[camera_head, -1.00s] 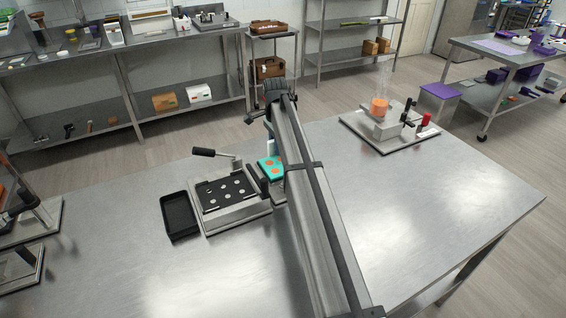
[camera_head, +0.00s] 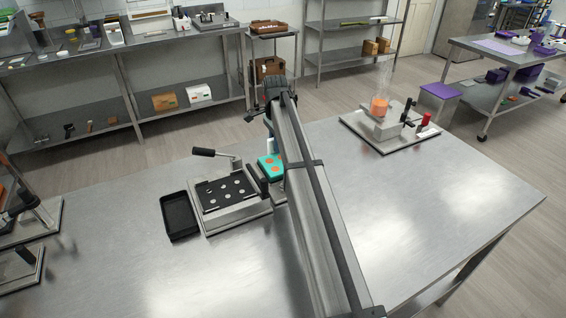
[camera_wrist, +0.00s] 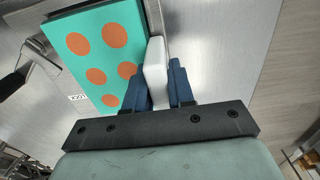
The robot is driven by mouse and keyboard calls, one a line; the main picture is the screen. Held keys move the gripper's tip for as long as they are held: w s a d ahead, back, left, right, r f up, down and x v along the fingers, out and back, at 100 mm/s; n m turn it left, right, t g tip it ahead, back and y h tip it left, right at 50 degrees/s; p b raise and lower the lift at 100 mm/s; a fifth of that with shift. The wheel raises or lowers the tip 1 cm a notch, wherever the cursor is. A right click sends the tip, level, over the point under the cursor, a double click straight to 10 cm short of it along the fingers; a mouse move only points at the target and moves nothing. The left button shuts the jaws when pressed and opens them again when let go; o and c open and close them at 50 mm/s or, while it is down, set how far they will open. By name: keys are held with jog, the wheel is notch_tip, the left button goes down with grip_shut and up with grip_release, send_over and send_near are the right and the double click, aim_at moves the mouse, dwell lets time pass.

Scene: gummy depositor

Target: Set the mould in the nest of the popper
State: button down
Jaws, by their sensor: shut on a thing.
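The mould (camera_head: 271,166) is a teal slab with several round orange fills. It also shows in the wrist view (camera_wrist: 80,45), with a white grip tab (camera_wrist: 155,72) along its right side. My gripper (camera_wrist: 160,82) has its two blue fingers on either side of that tab, shut on it. The popper (camera_head: 227,196) stands left of the mould, with a black plate carrying several pale round spots and a black-handled lever (camera_head: 205,152) at its back. The mould is at the popper's right side, partly hidden by my arm; I cannot tell whether they touch.
An empty black tray (camera_head: 180,216) lies against the popper's left side. A depositor with an orange hopper (camera_head: 379,106) stands on a base at the back right. The steel table (camera_head: 440,210) is clear at right and in front.

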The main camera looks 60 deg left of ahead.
jog(key=shift+r, duration=0.85)
jog(key=shift+r, duration=0.1)
jog(key=shift+r, duration=2.4)
jog(key=c, duration=1.5)
grip_release()
jog(key=shift+c, duration=0.2)
grip_shut()
